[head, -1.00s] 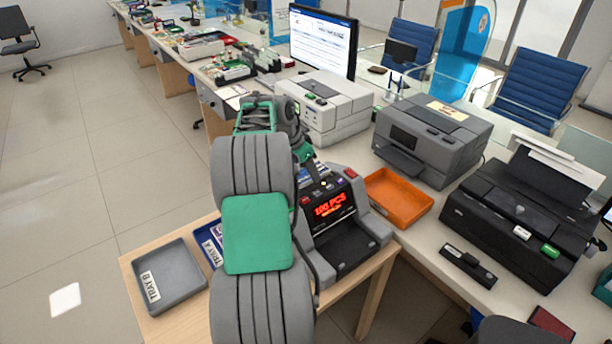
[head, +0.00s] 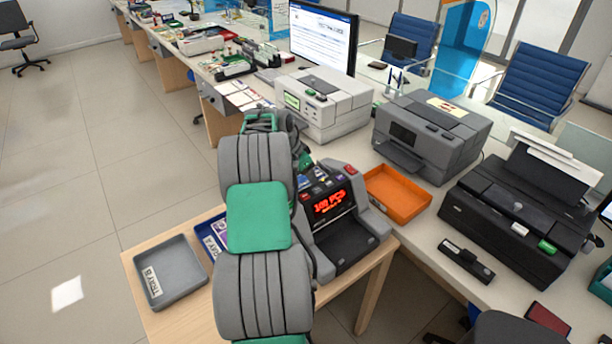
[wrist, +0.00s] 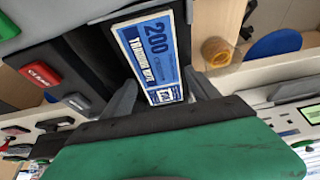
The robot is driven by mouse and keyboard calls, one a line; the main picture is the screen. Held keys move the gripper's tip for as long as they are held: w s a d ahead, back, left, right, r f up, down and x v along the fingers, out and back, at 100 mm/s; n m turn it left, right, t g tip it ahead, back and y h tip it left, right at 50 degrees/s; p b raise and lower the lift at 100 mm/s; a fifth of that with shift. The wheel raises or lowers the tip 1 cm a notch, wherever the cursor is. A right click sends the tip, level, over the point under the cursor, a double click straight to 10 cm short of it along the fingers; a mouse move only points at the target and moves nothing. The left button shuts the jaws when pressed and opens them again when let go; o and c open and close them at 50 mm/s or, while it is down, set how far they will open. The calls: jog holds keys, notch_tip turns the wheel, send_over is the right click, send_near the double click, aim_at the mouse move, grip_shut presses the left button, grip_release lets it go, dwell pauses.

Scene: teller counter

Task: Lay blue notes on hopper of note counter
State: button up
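The blue note bundle (wrist: 152,52), printed "200" and "TRAINING NOTE", lies on a dark surface in the wrist view. My gripper (wrist: 160,88) has a grey finger on each side of the near end of the notes. A dark gap shows beside the left finger; the right finger is close to the notes' edge, and contact is unclear. The note counter (head: 345,238) stands on the wooden side table in the head view, with a red "100 PCS" display. My arm hides its left part, and my fingers are hidden there.
Grey tray B (head: 168,272) and blue tray A (head: 208,240) lie left of my arm; tray A is partly hidden. An orange tray (head: 397,195) sits right of the counter. Printers (head: 432,135) stand on the desk behind. A red button (wrist: 41,73) shows in the wrist view.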

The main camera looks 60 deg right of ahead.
jog(key=shift+o, duration=0.3)
jog(key=shift+r, duration=0.5)
jog(key=v, duration=1.1)
jog(key=w+a+r+n+t, duration=0.15)
jog(key=w+a+n, duration=0.25)
jog(key=a, duration=0.5)
jog(key=w+a+r+n+t, duration=0.15)
jog(key=w+a+n, duration=0.25)
jog(key=a, duration=0.5)
jog(key=w+a+r+n+t, duration=0.1)
jog(key=w+a+r+n, duration=0.1)
jog(key=w+a+n, duration=0.45)
jog(key=s+a+f+n+y, duration=0.1)
jog(key=s+a+f+n, duration=0.1)
jog(key=a, duration=0.7)
jog(key=s+a+f+n+t+y, duration=0.1)
jog(key=s+a+n, duration=0.3)
jog(key=a, duration=0.6)
jog(key=s+a+f+n+y, duration=0.2)
jog(key=s+a+f+n, duration=0.1)
jog(key=a, duration=0.6)
jog(key=shift+s+a, duration=0.3)
jog(key=shift+s, duration=0.45)
jog(key=shift+s, duration=0.1)
